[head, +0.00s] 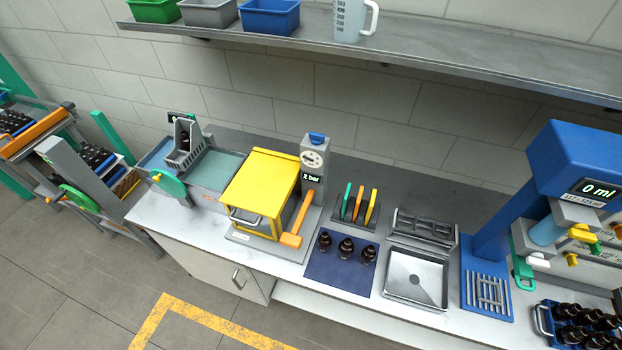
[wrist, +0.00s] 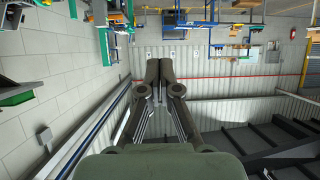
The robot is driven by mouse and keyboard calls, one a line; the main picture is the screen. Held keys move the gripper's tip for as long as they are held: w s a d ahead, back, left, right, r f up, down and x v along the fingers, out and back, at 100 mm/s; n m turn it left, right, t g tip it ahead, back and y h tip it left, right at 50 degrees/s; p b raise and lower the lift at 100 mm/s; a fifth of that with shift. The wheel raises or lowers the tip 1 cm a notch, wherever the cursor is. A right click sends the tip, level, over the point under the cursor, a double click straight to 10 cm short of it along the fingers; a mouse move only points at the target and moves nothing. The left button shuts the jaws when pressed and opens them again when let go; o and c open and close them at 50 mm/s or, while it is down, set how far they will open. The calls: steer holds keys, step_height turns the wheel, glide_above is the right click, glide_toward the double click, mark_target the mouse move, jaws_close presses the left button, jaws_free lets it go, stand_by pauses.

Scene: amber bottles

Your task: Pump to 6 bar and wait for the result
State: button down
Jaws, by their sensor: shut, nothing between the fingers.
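The pressure tester stands on the bench in the head view, with a yellow cover (head: 263,185) that looks closed. Its grey column (head: 312,170) carries a dial and a small display (head: 312,177) reading 2 bar. An orange pump lever (head: 297,222) slants down in front of the column, its thick end low near the base. My gripper (wrist: 159,68) shows only in the wrist view, shut and empty, with nothing near its fingertips. It is away from the tester, which I cannot make out in the wrist view.
Three dark bottles (head: 346,248) stand on a blue mat (head: 340,276) right of the tester. A steel sink-like tray (head: 415,278) and a blue filling station (head: 490,245) reading 0 ml are further right. A shelf (head: 440,62) with bins runs above.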

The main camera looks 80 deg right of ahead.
stand_by(0.4)
steer(key=w+d+f+n+g+h+b, duration=0.1)
steer(key=w+d+f+b, duration=0.1)
steer(key=d+f, duration=0.6)
steer(key=w+d+f+n+g+h+b, duration=0.1)
steer(key=w+d+f+n, duration=0.3)
steer(key=d, duration=0.9)
steer(key=s+d+f+b, duration=0.1)
steer(key=s+d+f, duration=0.2)
steer(key=d, duration=0.4)
steer(key=s+d+f+g+h, duration=0.1)
steer(key=s+d+f, duration=0.3)
steer(key=d, duration=0.4)
steer(key=s+d+f+g+b, duration=0.1)
steer(key=s+d+f, duration=0.3)
steer(key=d, duration=0.4)
steer(key=shift+s+f+b, duration=0.15)
steer(key=shift+f+b, duration=0.15)
steer(key=shift+f, duration=0.45)
steer(key=shift+d+f, duration=0.1)
steer(key=b, duration=0.7)
glide_toward(283, 233)
steer(key=x, duration=0.4)
steer(key=shift+f, duration=0.1)
